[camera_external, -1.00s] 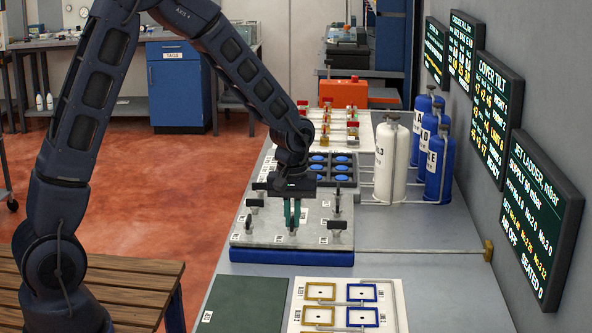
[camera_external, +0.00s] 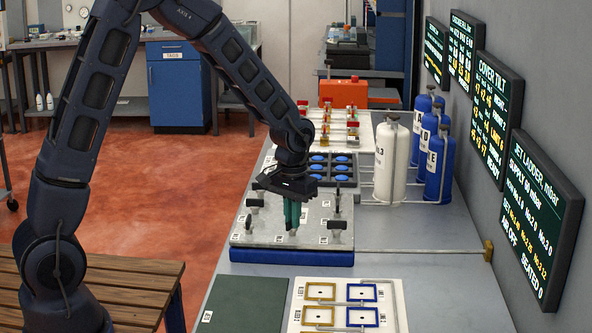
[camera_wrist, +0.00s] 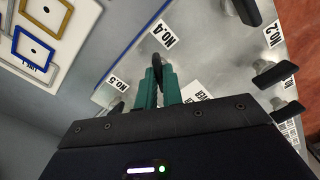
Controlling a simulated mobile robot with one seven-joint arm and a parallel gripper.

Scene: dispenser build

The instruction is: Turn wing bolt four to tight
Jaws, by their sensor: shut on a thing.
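The cover plate (camera_external: 275,236) is a grey metal slab on a blue base, with several black wing bolts standing on it. My gripper (camera_external: 292,228) points down at the plate's near middle, its teal fingers together. In the wrist view my gripper (camera_wrist: 158,88) is shut on the dark wing of wing bolt four (camera_wrist: 158,62), beside the label NO.4 (camera_wrist: 162,34). The fingers hide most of this bolt, and its seat is not clear. Another wing bolt (camera_wrist: 116,109) stands by the label NO.5 (camera_wrist: 117,83).
Other wing bolts stand close by, one to the right (camera_external: 337,227) and one to the left (camera_external: 253,204). White and blue cylinders (camera_external: 390,160) stand behind right. A panel with yellow and blue frames (camera_external: 348,290) lies in front. Screens (camera_external: 540,220) hang on the right wall.

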